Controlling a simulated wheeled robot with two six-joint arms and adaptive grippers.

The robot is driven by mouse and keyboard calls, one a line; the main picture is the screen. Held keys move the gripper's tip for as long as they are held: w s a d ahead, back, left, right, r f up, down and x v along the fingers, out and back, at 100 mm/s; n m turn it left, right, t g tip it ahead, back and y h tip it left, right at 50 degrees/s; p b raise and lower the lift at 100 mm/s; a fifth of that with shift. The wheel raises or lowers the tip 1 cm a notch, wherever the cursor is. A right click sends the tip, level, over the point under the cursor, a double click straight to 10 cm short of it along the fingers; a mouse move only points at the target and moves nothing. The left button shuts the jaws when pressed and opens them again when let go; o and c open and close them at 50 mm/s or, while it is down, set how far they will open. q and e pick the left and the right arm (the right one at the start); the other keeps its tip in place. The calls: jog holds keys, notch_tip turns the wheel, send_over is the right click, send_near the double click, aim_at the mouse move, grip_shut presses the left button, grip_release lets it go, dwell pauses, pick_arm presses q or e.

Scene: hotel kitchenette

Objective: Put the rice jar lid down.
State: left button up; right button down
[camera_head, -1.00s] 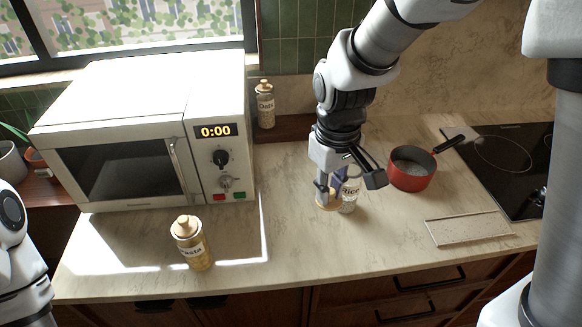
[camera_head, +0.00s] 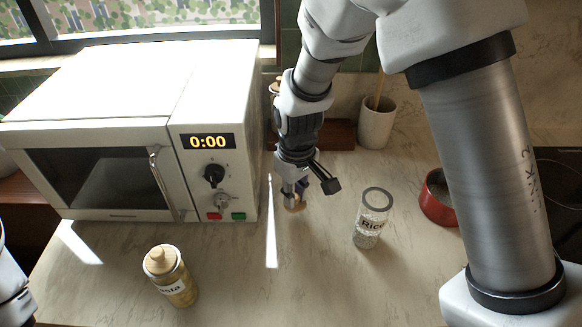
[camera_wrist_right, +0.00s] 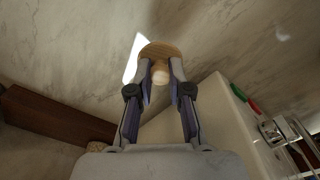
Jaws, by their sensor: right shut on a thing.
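The rice jar (camera_head: 369,222) stands upright and open-topped on the counter, labelled "Rice". My right gripper (camera_head: 293,193) is to the left of the jar, pointing down between it and the microwave. It is shut on the round wooden rice jar lid (camera_head: 296,208). In the right wrist view the lid (camera_wrist_right: 158,49) shows beyond the fingertips, with its knob (camera_wrist_right: 160,74) between the fingers of the gripper (camera_wrist_right: 160,80). The lid is at or just above the counter; I cannot tell whether it touches. My left gripper is out of view.
The microwave (camera_head: 100,130) stands on the left. The pasta jar (camera_head: 172,277) stands in front of it. A red pot (camera_head: 437,203) is at the right, partly behind my arm. A utensil cup (camera_head: 377,124) is at the back. The front middle counter (camera_head: 290,285) is clear.

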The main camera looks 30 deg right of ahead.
jog(key=w+d, duration=0.1)
jog(key=w, duration=0.1)
jog(key=w+d+p, duration=0.1)
jog(key=w, duration=0.1)
jog(key=w+d, duration=0.2)
jog(key=shift+w+f+p, duration=0.2)
jog(key=shift+w+p, duration=0.2)
jog(key=shift+w+d+f, duration=0.15)
jog(key=shift+w, duration=0.15)
notch_tip(320, 180, down, 3)
jog(key=shift+d+f+p, duration=0.1)
jog(key=shift+f+p, duration=0.1)
jog(key=shift+p, duration=0.45)
jog(key=shift+f, duration=0.15)
jog(key=c, duration=1.1)
grip_release()
jog(key=shift+f, duration=0.1)
notch_tip(320, 180, up, 12)
jog(key=b, duration=0.2)
jog(key=shift+s+r, duration=0.15)
jog(key=shift+r, duration=0.05)
